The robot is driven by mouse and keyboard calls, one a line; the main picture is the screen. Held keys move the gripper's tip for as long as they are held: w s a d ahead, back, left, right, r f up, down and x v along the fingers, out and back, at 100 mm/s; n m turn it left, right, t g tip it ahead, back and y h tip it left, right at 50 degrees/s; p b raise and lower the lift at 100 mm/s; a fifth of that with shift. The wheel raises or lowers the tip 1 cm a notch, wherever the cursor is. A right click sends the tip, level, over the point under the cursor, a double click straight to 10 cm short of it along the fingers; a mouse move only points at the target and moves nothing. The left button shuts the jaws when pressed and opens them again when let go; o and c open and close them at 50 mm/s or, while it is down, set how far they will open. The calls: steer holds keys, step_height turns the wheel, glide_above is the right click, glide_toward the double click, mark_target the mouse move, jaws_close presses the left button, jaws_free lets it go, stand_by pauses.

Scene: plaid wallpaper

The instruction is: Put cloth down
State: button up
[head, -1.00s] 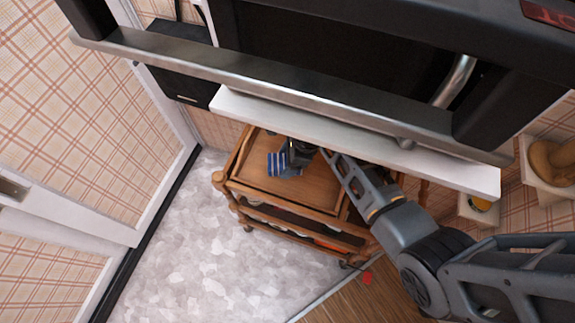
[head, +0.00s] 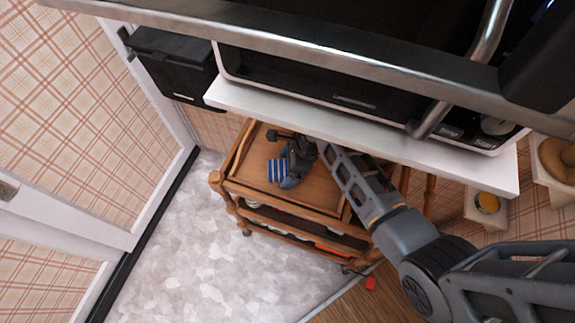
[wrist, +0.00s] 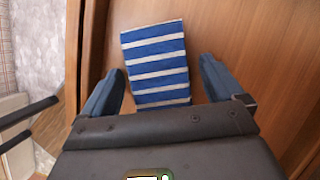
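The cloth (head: 277,171), blue with white stripes, lies on the top tray of a wooden trolley (head: 318,189). In the wrist view the cloth (wrist: 157,62) looks flat and rectangular on the brown wood. My gripper (wrist: 162,66) is open, with one finger on each side of the cloth and a small gap to each edge. The near end of the cloth reaches back between the fingers. In the head view my gripper (head: 297,165) is low over the tray beside the cloth, and its fingers are partly hidden.
A white shelf (head: 370,140) with a microwave (head: 350,95) overhangs the trolley and my arm. A metal bar (head: 300,58) crosses above. Wall shelves at right hold an orange item (head: 487,203). A small red object (head: 370,283) is by the trolley. Grey floor (head: 210,250) is clear at left.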

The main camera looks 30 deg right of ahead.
steer(key=shift+p+v, duration=0.3)
steer(key=shift+v, duration=3.6)
